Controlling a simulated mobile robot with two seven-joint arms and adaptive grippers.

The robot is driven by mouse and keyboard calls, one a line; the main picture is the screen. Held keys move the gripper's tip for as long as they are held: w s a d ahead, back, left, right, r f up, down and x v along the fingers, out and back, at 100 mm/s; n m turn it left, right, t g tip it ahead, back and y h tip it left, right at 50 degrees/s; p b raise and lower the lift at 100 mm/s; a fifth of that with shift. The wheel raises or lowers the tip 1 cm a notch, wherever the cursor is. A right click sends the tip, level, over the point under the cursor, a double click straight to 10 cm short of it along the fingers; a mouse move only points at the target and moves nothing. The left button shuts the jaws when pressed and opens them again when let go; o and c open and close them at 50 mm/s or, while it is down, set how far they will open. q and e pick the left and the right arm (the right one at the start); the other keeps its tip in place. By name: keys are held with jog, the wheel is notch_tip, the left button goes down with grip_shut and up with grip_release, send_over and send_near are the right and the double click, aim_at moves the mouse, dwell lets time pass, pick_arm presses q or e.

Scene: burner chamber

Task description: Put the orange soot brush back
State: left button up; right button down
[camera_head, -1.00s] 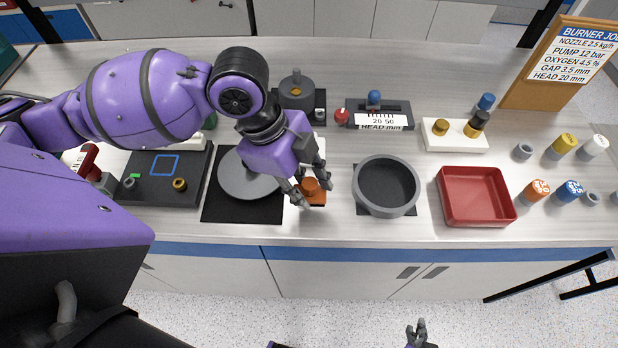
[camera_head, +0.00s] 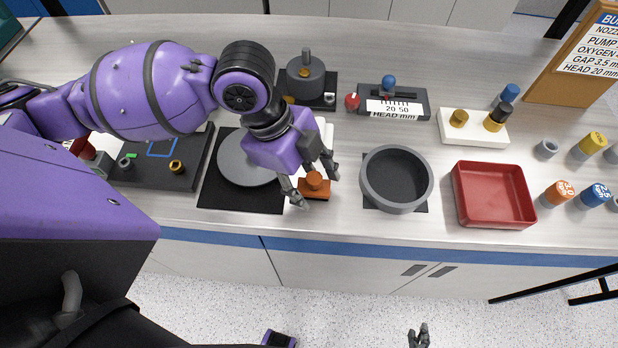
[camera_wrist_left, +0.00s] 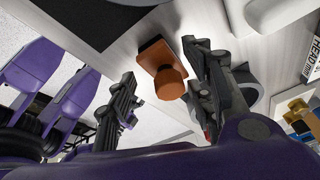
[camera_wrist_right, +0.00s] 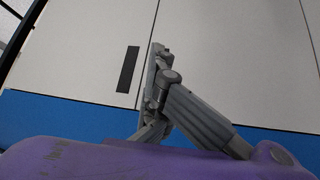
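The orange soot brush (camera_head: 315,187), a small block with a round knob on top, lies on the bench between the black mat and the grey round pan. It also shows in the left wrist view (camera_wrist_left: 160,66), knob toward the camera. My left gripper (camera_head: 317,191) is open and empty above the brush, one finger on each side of it in the head view. In the left wrist view the fingers (camera_wrist_left: 160,90) are apart, with the brush beyond and between them. My right gripper (camera_head: 419,336) is low in front of the bench, away from objects. Its finger gap is unclear.
A grey disc (camera_head: 245,160) lies on the black mat (camera_head: 240,198) left of the brush. The grey pan (camera_head: 396,205) and red tray (camera_head: 494,215) stand to the right. A lidded grey pot (camera_head: 305,80) and a gauge block (camera_head: 420,104) stand behind.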

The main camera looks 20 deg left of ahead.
pick_arm(q)
jog(key=shift+w+a+r, duration=0.1)
jog(key=shift+r, duration=0.3)
jog(key=p+v, duration=0.1)
jog(key=v, duration=1)
jog(key=shift+r+p, duration=0.25)
jog(key=shift+p, duration=0.05)
pick_arm(e)
jog(key=shift+w+a+r, duration=0.2)
jog(key=shift+r, duration=0.15)
jog(key=shift+w+a+r, duration=0.15)
jog(key=shift+r, duration=0.2)
jog(key=shift+d, duration=0.1)
